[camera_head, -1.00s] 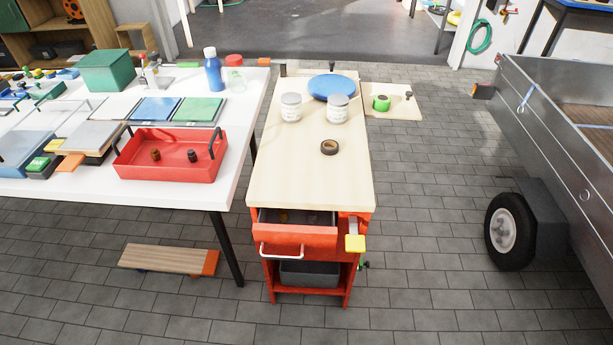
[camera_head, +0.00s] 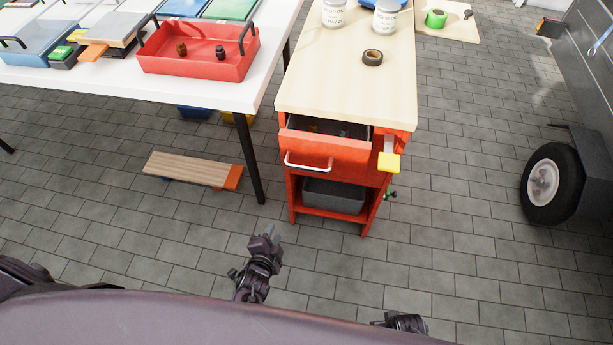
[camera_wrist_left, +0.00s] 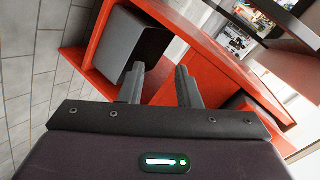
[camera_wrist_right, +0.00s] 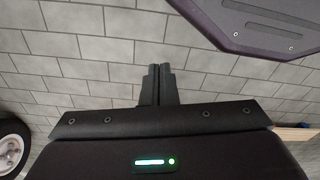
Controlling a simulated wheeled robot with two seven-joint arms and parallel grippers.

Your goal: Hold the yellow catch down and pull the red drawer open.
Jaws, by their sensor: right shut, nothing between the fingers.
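The red drawer (camera_head: 330,150) stands partly open at the front of a red cabinet, with a dark gap behind its front panel. Its white bar handle (camera_head: 308,165) is free of any gripper. The yellow catch (camera_head: 389,162) sticks out at the right front corner, with nothing touching it. My left gripper (camera_head: 272,232) is in front of and below the drawer, apart from it. In the left wrist view its fingers (camera_wrist_left: 158,85) are open and empty, facing the red cabinet frame. My right gripper (camera_wrist_right: 157,82) is shut and empty over the paved floor. In the head view only part of my right arm shows at the bottom.
A grey bin (camera_head: 334,195) sits on the cabinet's lower shelf. The wooden top (camera_head: 340,90) carries a dark tape roll (camera_head: 372,57) and pots. A white table (camera_head: 215,95) with a red tray (camera_head: 200,68) stands left. A trailer wheel (camera_head: 552,184) is right; floor between is clear.

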